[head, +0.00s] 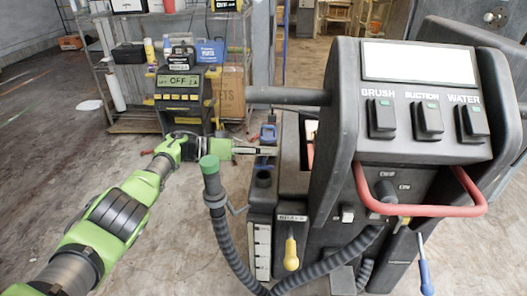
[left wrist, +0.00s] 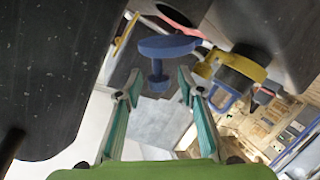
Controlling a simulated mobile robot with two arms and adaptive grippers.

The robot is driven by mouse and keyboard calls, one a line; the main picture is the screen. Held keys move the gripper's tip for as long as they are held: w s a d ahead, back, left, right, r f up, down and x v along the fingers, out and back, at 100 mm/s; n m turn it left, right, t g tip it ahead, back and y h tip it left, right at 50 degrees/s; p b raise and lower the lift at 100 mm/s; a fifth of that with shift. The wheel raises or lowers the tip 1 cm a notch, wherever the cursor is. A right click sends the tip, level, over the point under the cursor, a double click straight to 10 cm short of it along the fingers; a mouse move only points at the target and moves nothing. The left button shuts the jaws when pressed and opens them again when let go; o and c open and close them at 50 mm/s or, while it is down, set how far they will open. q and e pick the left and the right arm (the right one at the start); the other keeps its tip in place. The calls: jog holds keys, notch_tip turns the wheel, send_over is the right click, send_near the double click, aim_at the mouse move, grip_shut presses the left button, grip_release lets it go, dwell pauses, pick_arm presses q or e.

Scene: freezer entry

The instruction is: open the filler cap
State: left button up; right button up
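The filler cap (head: 267,133) is a small blue part on the left side of the black floor-cleaning machine (head: 330,190). In the left wrist view, a blue disc with a stub (left wrist: 165,47) lies just ahead of my fingertips; it looks like this cap. My left gripper (head: 272,151) reaches in from the left beside the cap. In the left wrist view its fingers (left wrist: 160,88) are apart, with nothing clearly held between them. I cannot tell whether they touch the cap or how far the cap is open. My right gripper is not in view.
A ribbed hose with a green end (head: 209,166) stands in front of the machine's left side, close to my left arm. A dark handle bar (head: 288,96) sticks out above the gripper. A charger reading OFF (head: 180,88) and a shelf (head: 160,50) stand behind.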

pick_arm(q)
jog(key=shift+a, duration=0.1)
jog(key=v, duration=1.2)
